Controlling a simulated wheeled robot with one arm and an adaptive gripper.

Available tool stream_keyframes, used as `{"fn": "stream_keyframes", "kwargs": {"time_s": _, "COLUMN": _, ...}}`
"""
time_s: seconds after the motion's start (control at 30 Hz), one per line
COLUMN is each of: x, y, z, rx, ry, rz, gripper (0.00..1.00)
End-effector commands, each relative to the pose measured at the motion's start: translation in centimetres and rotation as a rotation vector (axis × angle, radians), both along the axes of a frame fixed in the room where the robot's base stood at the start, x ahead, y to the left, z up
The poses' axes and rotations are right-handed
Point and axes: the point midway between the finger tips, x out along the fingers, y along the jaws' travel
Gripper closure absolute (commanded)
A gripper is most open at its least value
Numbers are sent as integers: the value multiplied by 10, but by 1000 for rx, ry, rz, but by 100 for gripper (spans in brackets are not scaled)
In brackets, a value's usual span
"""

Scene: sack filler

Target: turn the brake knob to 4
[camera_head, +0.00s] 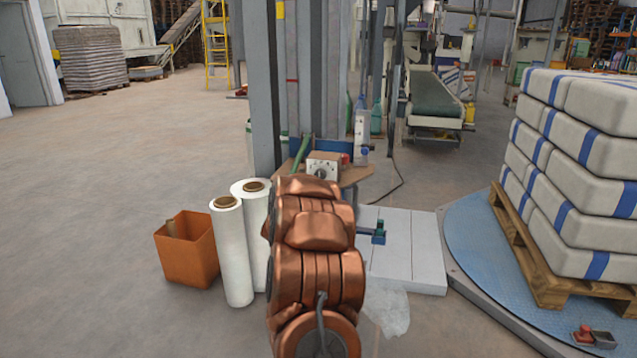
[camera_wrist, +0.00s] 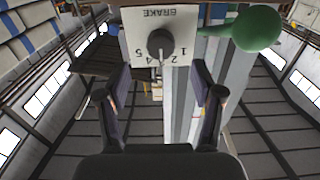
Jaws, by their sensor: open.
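The brake knob (camera_wrist: 161,42) is a round dark knob on a pale panel (camera_wrist: 135,25) marked BRAKE, upside down in the wrist view. Figures 1, 2, 4 and 5 show around the knob; a pale line runs from it between 2 and 4, but its exact setting is hard to tell. In the head view the knob (camera_head: 321,174) sits on the face of a small box (camera_head: 323,159). My gripper (camera_wrist: 160,67) is open and empty, its fingers on either side below the knob in the picture, apart from it. My arm hides the gripper in the head view.
A green ball handle (camera_wrist: 257,28) stands close beside the panel. Stretch-film rolls (camera_head: 232,252) and an orange bin (camera_head: 188,248) stand left of my arm. A blue turntable (camera_head: 480,240) with a pallet of stacked sacks (camera_head: 570,215) is at right. The left floor is open.

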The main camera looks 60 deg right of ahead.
Motion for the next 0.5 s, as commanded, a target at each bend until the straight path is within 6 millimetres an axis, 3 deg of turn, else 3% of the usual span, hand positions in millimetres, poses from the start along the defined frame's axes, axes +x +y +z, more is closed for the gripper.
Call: {"fn": "stream_keyframes", "kwargs": {"time_s": 0.5, "x": 19, "y": -50, "z": -3, "rx": 1, "ry": 1, "rz": 0, "gripper": 34}}
